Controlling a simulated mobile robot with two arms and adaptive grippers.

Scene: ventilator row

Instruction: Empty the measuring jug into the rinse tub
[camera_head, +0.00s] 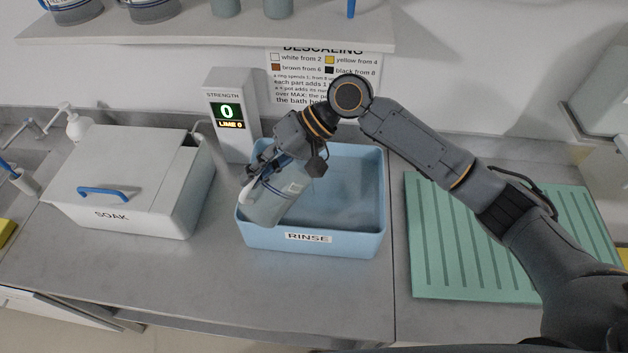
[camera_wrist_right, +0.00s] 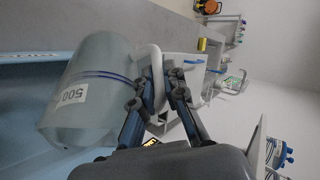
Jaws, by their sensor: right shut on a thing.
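The measuring jug (camera_head: 270,203) is a grey translucent vessel with blue bands and a white label. It is held tilted over the left part of the blue rinse tub (camera_head: 345,243), which is marked RINSE. My right gripper (camera_head: 262,168) is shut on the jug's handle. In the right wrist view the jug (camera_wrist_right: 88,90) lies on its side in the picture with "500" on its label, and the gripper fingers (camera_wrist_right: 160,90) close on its white handle. I cannot see liquid pouring. My left gripper is not in view.
A white SOAK box (camera_head: 150,205) with a blue-handled lid stands left of the tub. A STRENGTH display (camera_head: 230,112) reading 0 stands behind. A green ribbed mat (camera_head: 460,240) lies to the right. A shelf (camera_head: 200,30) with vessels hangs above. The front counter is clear.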

